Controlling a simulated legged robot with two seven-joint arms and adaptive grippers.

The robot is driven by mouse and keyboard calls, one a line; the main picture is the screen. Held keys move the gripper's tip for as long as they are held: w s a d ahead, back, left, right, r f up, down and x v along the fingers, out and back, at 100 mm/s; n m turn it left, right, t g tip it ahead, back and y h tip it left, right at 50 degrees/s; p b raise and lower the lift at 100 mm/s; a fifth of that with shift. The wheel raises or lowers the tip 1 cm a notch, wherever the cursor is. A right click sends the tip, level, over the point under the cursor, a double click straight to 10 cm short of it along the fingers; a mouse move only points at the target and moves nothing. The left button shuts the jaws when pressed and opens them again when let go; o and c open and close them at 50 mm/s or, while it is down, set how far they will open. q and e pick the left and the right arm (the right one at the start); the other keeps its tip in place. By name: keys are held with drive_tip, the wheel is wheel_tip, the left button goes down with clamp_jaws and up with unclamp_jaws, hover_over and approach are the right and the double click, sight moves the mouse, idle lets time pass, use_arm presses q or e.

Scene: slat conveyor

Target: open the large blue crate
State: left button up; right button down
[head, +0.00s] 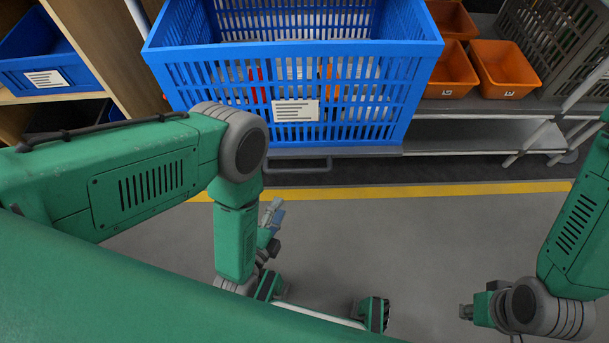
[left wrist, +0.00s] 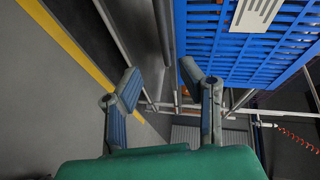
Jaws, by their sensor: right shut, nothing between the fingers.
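The large blue crate (head: 290,52) stands upright at the top centre of the head view, with slatted walls and a white label (head: 295,110) on its front. Its top is cut off by the frame; red, orange and pale things show through the slats. In the left wrist view the crate (left wrist: 240,65) is at the upper right. My left gripper (head: 273,215) is in front of and below the crate, apart from it. Its two fingers are spread and empty in the left wrist view (left wrist: 160,85). My right gripper (head: 467,312) is low at the right, shut, far from the crate.
A grey handle-like bar (head: 300,165) sits under the crate's front. Orange bins (head: 503,70) and a dark slatted crate (head: 565,45) stand to the right. A smaller blue bin (head: 45,60) is on a wooden shelf at left. The floor beyond the yellow line (head: 430,190) is clear.

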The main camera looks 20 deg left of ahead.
sight(299, 169)
use_arm(q)
drive_tip(key=shift+m, duration=0.3)
drive_tip(key=shift+a+r+b+x, duration=0.1)
drive_tip(key=shift+b+x, duration=1.1)
drive_tip(key=shift+x, duration=2.3)
drive_tip(key=shift+a+r+b+x, duration=0.15)
drive_tip(key=shift+b+x, duration=1.05)
drive_tip(key=shift+x, duration=2.3)
drive_tip(key=shift+w, duration=0.1)
drive_tip(key=shift+d, duration=0.2)
clamp_jaws()
